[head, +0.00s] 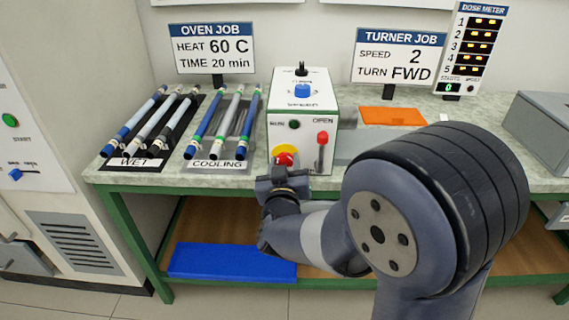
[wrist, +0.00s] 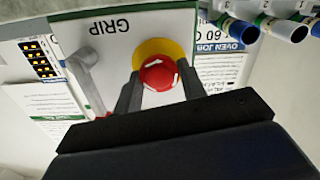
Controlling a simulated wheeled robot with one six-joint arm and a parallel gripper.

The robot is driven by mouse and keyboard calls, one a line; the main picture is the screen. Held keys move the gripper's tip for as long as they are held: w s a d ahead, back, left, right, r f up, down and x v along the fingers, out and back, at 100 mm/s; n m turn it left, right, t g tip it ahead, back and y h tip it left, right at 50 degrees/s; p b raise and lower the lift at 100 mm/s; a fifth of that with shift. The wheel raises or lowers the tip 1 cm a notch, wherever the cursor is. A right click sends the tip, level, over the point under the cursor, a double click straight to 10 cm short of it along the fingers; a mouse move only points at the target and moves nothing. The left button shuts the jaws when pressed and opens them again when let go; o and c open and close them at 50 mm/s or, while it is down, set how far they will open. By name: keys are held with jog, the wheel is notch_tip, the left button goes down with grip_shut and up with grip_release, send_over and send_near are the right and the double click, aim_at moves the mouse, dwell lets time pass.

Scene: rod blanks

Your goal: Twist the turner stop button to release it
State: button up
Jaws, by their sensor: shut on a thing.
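The turner (head: 303,110) is a white and green box on the bench. Its stop button (head: 284,158) is red on a yellow collar, low on the front face. In the wrist view the red stop button (wrist: 158,74) shows white arrow marks and sits between my two fingers. My gripper (wrist: 158,92) is shut on the button, one finger on each side. In the head view my gripper (head: 283,172) is right at the button and covers its lower part.
A red-handled OPEN lever (head: 322,150) stands close to the right of the button. Rods lie on the COOLING rack (head: 218,164) and the WET rack (head: 130,162) to the left. An orange mat (head: 393,116) lies to the right. A blue slab (head: 232,261) is on the lower shelf.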

jog(key=shift+f, duration=0.1)
jog(key=shift+c, duration=0.5)
jog(key=shift+m+b, duration=0.4)
jog(key=shift+b, duration=0.1)
jog(key=m+b, duration=0.2)
jog(key=shift+m, duration=0.4)
jog(key=shift+d+m+b, duration=0.1)
jog(key=shift+m+b, duration=1.65)
jog(key=shift+m, duration=0.35)
jog(key=shift+r, duration=0.2)
jog(key=o, duration=1)
jog(key=shift+f, duration=0.1)
